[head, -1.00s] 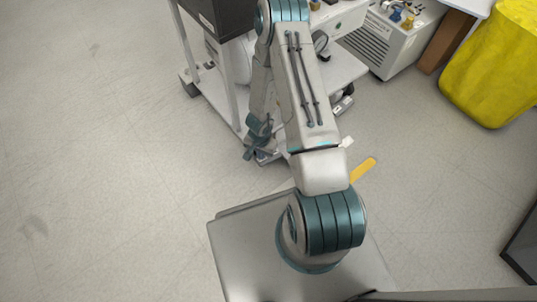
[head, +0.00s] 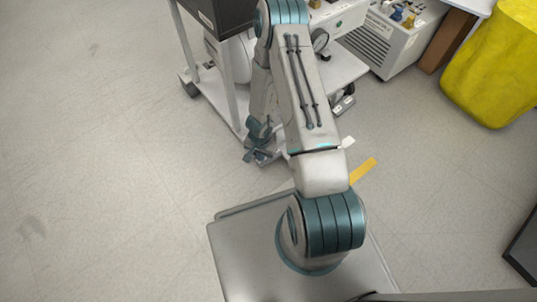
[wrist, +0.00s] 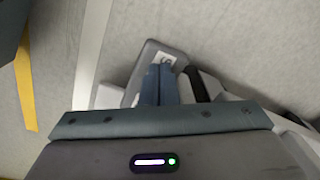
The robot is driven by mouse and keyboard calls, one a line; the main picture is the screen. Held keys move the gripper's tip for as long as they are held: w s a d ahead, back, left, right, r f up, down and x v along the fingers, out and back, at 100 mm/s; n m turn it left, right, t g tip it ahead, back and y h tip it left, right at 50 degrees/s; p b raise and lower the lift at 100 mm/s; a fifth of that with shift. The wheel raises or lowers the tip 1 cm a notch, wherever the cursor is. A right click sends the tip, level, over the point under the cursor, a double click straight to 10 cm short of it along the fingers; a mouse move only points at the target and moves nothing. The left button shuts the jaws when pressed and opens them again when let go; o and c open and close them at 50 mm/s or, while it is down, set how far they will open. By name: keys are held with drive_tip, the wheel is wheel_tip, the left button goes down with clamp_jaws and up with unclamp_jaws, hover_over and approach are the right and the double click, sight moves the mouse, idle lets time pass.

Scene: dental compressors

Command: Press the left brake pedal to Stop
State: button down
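In the wrist view, a grey pedal (wrist: 150,50) with a small white label showing an "S" lies just beyond my fingertips. My gripper (wrist: 161,70) has its two blue-grey fingers together, with nothing between them. The fingertips overlap the pedal's label edge in the picture; I cannot tell whether they touch it. In the head view my gripper (head: 256,152) is low by the near corner of the white cart (head: 226,107), and the arm and gripper mostly hide the pedal there.
A caster (head: 188,86) stands at the cart's left and another grey caster or pedal (head: 344,105) at its right. A compressor unit (head: 385,40) and a yellow bin (head: 492,65) stand at the back right. A yellow strip (head: 362,171) lies on the floor. The left floor is clear.

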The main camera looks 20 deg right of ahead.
drive_tip(key=shift+f, duration=0.25)
drive_tip(key=shift+r, duration=0.1)
wheel_tip(320, 180, up, 7)
drive_tip(key=p, duration=0.5)
drive_tip(key=shift+p, duration=0.4)
